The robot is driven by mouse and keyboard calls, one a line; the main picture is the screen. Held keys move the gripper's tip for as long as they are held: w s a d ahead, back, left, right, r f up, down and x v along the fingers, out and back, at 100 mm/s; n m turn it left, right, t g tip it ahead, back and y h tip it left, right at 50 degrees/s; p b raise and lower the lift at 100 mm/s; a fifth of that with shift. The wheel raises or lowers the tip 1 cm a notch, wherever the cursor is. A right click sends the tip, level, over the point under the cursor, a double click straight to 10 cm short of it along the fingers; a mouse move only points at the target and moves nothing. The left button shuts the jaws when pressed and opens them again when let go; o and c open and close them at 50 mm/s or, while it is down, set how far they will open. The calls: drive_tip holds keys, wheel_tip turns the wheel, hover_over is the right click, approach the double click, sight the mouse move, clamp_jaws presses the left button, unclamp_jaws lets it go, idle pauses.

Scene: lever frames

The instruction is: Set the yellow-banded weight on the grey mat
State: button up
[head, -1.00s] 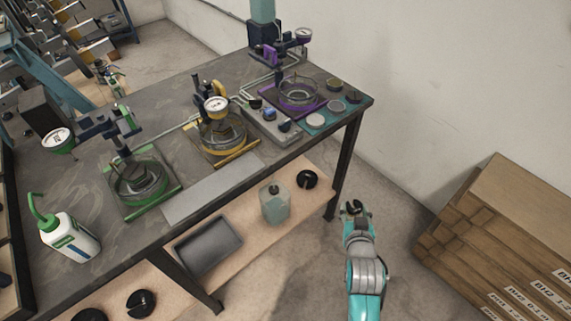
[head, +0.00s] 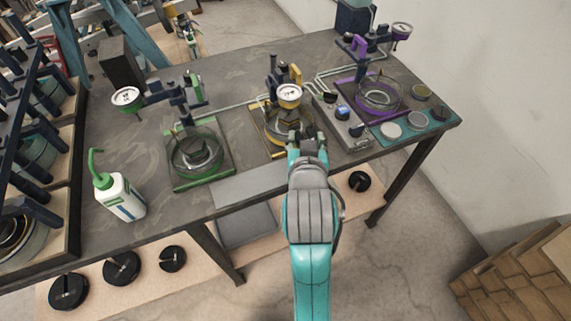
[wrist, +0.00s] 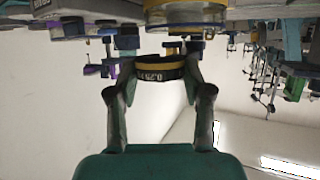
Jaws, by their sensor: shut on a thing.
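The yellow-banded weight (wrist: 160,76) is a dark disc with a yellow rim and pale printed figures. My gripper (wrist: 160,84) is shut on it, one finger on each side, in the wrist view. In the head view my gripper (head: 306,138) is at the bench's front edge, in front of the yellow station; the weight cannot be made out there. The grey mat (head: 245,187) is a flat rectangle along the front edge of the bench, to the left of my gripper. Its visible surface is bare.
The yellow station (head: 270,138) stands just beyond my gripper, the green station (head: 200,160) behind the mat's left end. A control box (head: 345,125) is to the right, a white bottle (head: 122,198) to the left. Black slotted weights (head: 122,267) lie on the lower shelf.

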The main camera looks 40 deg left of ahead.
wheel_tip(320, 180, down, 8)
drive_tip(key=shift+f, duration=0.15)
idle(0.3)
drive_tip(key=o, duration=1.3)
drive_tip(key=shift+f, duration=0.15)
drive_tip(key=shift+o, duration=0.2)
drive_tip(key=shift+d+r, duration=0.1)
drive_tip(key=shift+r, duration=0.1)
drive_tip(key=v, duration=1.1)
drive_tip(key=shift+s+d+r, duration=0.2)
drive_tip(key=shift+s, duration=0.1)
